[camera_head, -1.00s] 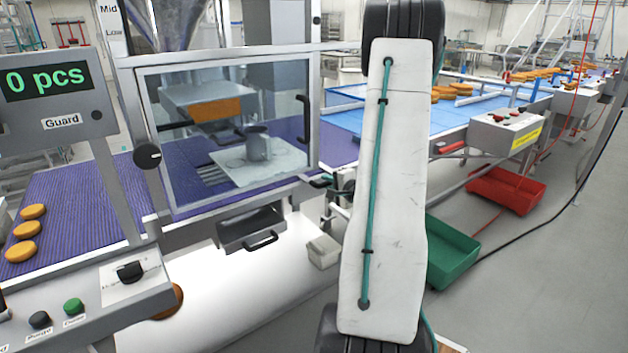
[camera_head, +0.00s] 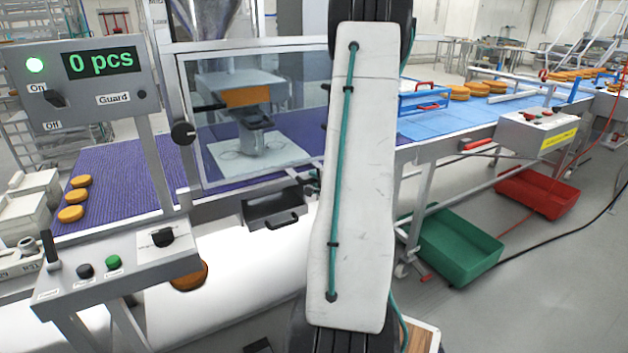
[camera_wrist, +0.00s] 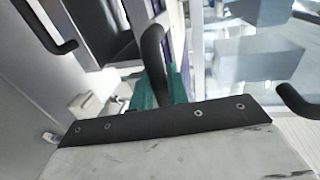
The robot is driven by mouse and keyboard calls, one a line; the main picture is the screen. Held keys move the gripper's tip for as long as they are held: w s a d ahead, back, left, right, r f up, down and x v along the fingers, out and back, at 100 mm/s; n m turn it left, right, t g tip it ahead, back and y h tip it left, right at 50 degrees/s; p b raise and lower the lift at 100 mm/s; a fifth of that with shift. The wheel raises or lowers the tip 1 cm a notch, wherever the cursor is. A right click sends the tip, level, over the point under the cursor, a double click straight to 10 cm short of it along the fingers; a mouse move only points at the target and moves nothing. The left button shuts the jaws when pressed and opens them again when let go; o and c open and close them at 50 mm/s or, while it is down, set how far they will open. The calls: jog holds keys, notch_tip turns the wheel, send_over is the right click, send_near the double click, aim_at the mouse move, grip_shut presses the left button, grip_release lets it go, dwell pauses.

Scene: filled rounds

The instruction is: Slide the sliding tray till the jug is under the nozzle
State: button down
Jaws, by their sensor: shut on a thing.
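The jug (camera_head: 270,139), grey with a dark top, stands upright on the pale sliding tray (camera_head: 285,157) behind the clear guard in the head view. It is below and slightly right of the machine head with an orange band (camera_head: 248,97). The nozzle itself cannot be made out. A pale block, perhaps the jug, shows in the wrist view (camera_wrist: 258,62).
The clear guard (camera_head: 215,150) closes off the machine front. A grey drawer (camera_head: 272,207) with a black handle juts out below it. A control box (camera_head: 100,85) reads 0 pcs. Green (camera_head: 455,245) and red (camera_head: 540,196) crates stand on the floor at the right.

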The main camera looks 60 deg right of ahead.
jog(key=c, duration=1.4)
grip_release()
jog(key=v, duration=0.8)
